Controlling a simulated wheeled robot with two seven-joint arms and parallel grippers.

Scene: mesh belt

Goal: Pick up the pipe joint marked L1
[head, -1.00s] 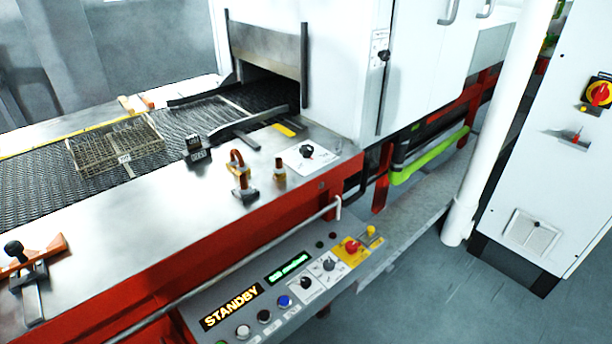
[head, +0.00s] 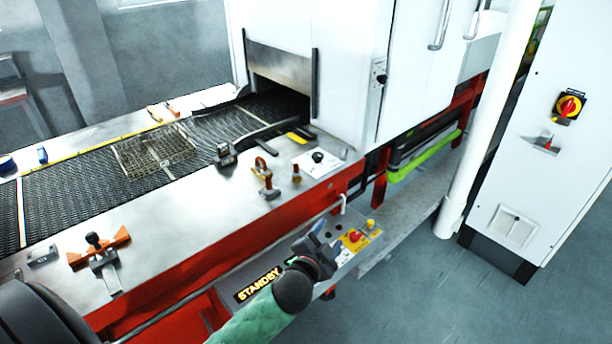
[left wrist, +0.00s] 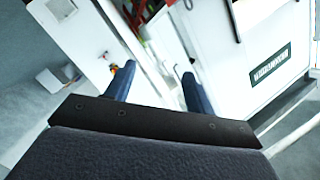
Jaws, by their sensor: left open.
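No L1 mark can be read in either view, so I cannot tell which thing is the pipe joint so marked. A copper-coloured curved piece (head: 263,168) stands on the steel ledge by the oven mouth, with a dark part at its foot. A small copper-and-dark piece (head: 296,173) stands to its right. My left gripper (head: 318,254) is over the control panel, in front of and below the ledge, apart from both pieces. Its two blue fingers are apart and empty in the left wrist view (left wrist: 158,88). My right gripper is out of view.
A wire basket (head: 156,154) sits on the mesh belt (head: 75,196). A dark block (head: 225,155) and an orange-handled clamp (head: 98,256) are on the steel ledge (head: 190,220). The control panel (head: 340,233) juts out in front. A white post (head: 487,130) stands right.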

